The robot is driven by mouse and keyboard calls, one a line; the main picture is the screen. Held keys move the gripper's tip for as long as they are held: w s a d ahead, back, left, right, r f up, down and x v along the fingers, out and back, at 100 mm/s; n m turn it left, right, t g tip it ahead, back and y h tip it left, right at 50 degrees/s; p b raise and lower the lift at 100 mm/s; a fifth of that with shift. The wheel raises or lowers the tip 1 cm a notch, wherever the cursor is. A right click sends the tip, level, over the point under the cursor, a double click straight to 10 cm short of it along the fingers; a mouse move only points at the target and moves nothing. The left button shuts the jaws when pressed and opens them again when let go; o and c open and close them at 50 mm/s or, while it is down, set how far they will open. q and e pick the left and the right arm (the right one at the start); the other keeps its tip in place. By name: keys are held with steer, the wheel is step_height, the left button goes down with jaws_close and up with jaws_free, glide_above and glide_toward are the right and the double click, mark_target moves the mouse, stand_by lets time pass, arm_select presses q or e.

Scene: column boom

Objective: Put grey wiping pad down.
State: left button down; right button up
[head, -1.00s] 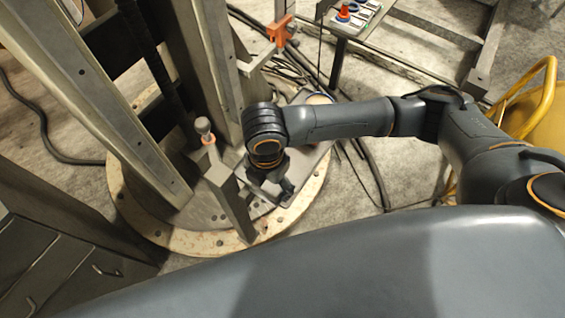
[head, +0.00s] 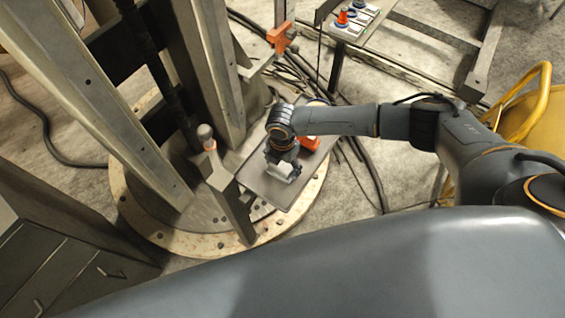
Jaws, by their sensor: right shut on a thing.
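My right gripper (head: 284,166) reaches in from the right and points down over a flat grey plate (head: 277,195) beside the column. It is shut on the grey wiping pad (head: 287,173), a small pale block at its fingertips. The pad is just above or on the plate; I cannot tell whether it touches. The arm hides part of the plate. My left gripper is not in view.
An orange object (head: 309,143) lies by the plate's far edge, partly behind my arm. A steel post with a round knob (head: 206,132) stands left of the plate. Bare plate shows in front of the gripper.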

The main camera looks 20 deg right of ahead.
mark_target(281, 164)
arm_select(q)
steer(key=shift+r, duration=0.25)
arm_select(e)
steer(key=shift+f, duration=0.1)
steer(key=shift+f, duration=0.2)
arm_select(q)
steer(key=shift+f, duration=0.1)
arm_select(e)
steer(key=o, duration=1)
steer(key=shift+r, duration=0.1)
steer(key=shift+b, duration=0.45)
arm_select(q)
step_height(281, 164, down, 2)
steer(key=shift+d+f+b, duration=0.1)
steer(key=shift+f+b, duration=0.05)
steer(key=shift+b, duration=0.75)
arm_select(e)
step_height(281, 164, up, 14)
steer(key=shift+a, duration=0.25)
